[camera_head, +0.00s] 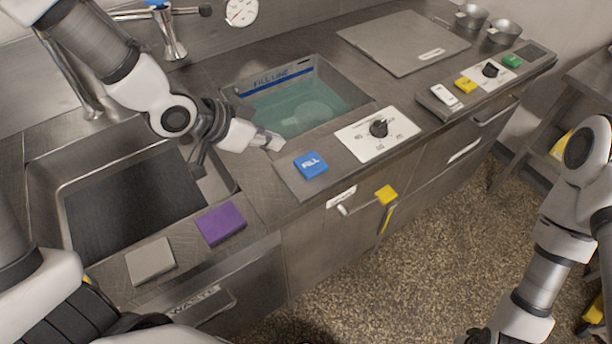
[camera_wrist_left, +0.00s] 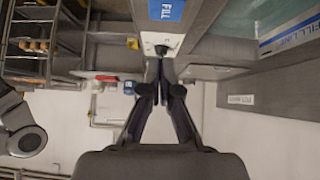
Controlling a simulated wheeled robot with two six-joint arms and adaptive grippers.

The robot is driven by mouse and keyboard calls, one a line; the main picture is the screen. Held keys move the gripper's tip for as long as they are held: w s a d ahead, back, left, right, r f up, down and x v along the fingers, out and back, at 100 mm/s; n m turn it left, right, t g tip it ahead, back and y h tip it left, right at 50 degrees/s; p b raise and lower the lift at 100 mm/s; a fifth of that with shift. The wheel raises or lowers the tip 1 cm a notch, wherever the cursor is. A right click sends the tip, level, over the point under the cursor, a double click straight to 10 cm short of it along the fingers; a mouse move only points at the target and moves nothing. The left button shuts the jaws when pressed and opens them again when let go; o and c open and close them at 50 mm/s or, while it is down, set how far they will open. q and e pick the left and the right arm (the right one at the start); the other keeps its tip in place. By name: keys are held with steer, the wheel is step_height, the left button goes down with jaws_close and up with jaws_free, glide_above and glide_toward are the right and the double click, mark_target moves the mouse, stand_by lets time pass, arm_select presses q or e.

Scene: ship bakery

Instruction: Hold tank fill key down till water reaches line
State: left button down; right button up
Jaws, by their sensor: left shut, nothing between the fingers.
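The blue FILL key (camera_head: 311,165) sits on the front panel before the tank, and also shows at the top of the left wrist view (camera_wrist_left: 166,9). My left gripper (camera_head: 275,143) is shut and empty, its tip up and left of the key in the head view, apart from it. In the wrist view its closed fingertips (camera_wrist_left: 160,68) show below the key. The tank (camera_head: 357,94) holds greenish water (camera_head: 297,108). Its surface appears below the blue FILL LINE strip (camera_head: 284,77) on the back wall. My right arm is at the right edge; its gripper is out of frame.
A black knob (camera_head: 379,128) is right of the key. A purple block (camera_head: 220,223) and a grey block (camera_head: 150,261) lie near the sink (camera_head: 62,190) at left. A yellow tag (camera_head: 386,194) is on the drawer front. White, yellow and green keys (camera_head: 512,61) are farther right.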

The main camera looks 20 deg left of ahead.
arm_select(q)
steer(key=p, duration=0.1)
glide_above(316, 162)
steer(key=s+a, duration=0.2)
step_height(316, 162, down, 6)
steer(key=shift+f, duration=0.25)
step_height(316, 162, down, 4)
steer(key=shift+w+d+r, duration=0.1)
steer(key=shift+d+r, duration=0.05)
steer(key=shift+f, duration=0.35)
arm_select(e)
steer(key=shift+w+d+r, duration=0.15)
steer(key=shift+w+r, duration=0.1)
steer(key=shift+w, duration=0.1)
steer(key=shift+f, duration=0.1)
